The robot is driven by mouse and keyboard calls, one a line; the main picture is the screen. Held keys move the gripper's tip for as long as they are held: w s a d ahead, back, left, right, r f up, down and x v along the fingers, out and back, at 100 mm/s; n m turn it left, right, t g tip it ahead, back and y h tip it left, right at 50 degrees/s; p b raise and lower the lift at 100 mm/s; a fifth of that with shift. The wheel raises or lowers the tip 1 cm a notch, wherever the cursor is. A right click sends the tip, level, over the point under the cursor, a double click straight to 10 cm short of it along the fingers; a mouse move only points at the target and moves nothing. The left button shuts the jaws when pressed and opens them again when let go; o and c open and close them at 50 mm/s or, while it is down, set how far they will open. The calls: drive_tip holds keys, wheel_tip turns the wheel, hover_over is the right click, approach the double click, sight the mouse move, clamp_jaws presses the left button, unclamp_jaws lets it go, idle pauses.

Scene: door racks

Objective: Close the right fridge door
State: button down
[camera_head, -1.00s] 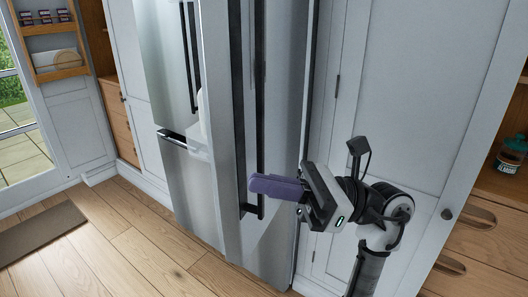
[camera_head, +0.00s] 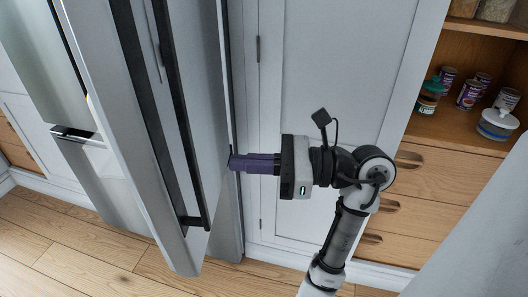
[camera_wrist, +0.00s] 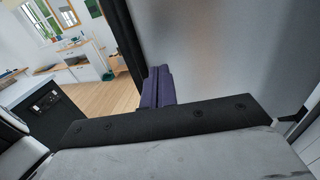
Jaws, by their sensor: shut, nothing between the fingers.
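The right fridge door (camera_head: 207,95) is a tall grey metal panel standing partly open, swung out from the fridge. In the wrist view the purple fingers (camera_wrist: 158,80) stand in front of the grey door surface (camera_wrist: 225,50), right of a dark vertical strip. The fridge interior is mostly hidden.
The other fridge door (camera_head: 28,60) is at the left. White cabinet panels (camera_head: 320,70) stand right of the fridge. A wooden shelf with jars and cans (camera_head: 468,95) is at the right, above wooden drawers (camera_head: 450,185). Wood floor (camera_head: 60,235) is clear at lower left.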

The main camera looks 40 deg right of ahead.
sight(182, 160)
drive_tip(key=p+x, duration=0.2)
drive_tip(key=x, duration=0.6)
drive_tip(key=shift+w+a+p, duration=0.1)
drive_tip(key=shift+p, duration=0.3)
drive_tip(key=shift+w, duration=0.1)
